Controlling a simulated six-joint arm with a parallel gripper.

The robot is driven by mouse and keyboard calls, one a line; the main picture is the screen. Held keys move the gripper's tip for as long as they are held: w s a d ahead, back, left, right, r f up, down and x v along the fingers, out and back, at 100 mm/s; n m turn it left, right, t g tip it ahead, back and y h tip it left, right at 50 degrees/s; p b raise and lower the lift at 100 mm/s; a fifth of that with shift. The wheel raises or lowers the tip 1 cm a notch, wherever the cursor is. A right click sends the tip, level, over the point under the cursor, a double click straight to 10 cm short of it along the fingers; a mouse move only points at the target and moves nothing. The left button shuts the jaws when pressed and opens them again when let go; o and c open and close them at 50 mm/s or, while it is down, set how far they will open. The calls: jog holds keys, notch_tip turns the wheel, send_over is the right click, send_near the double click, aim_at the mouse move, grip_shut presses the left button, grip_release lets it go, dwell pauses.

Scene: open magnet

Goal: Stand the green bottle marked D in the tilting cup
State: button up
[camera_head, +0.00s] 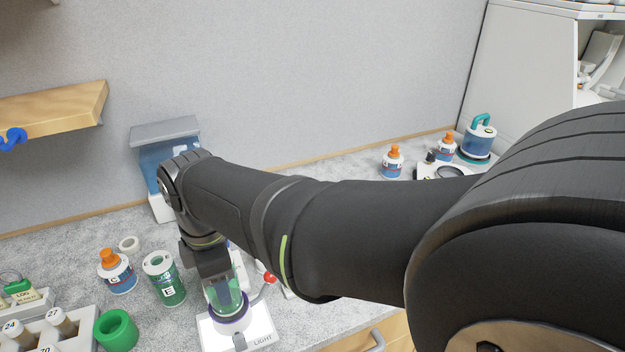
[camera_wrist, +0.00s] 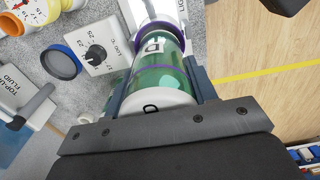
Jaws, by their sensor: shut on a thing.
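The green bottle marked D (camera_wrist: 158,72) is see-through, with a white cap that also bears a D. My gripper (camera_wrist: 160,82) is shut on it, one finger on each side. In the head view the bottle (camera_head: 224,292) hangs below my gripper, partly hidden by it. The tilting cup (camera_wrist: 158,24) has a purple rim and lies at the bottle's far end. In the head view the cup (camera_head: 231,325) is on a white base marked LIGHT, with a red-knobbed lever beside it. The bottle's lower end appears at or inside the rim; how deep I cannot tell.
A green bottle marked E (camera_head: 165,280) and an orange-capped bottle marked C (camera_head: 117,272) stand close left of the cup. A green ring (camera_head: 117,331) and vial rack (camera_head: 45,335) are further left. A dial box (camera_wrist: 97,53) and open dish (camera_wrist: 61,60) show beside the bottle.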

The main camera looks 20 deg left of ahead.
jog(key=shift+f, duration=0.95)
jog(key=shift+f, duration=0.1)
jog(key=shift+f, duration=0.5)
jog(key=o, duration=1.2)
notch_tip(320, 180, up, 13)
jog(key=shift+r, duration=0.15)
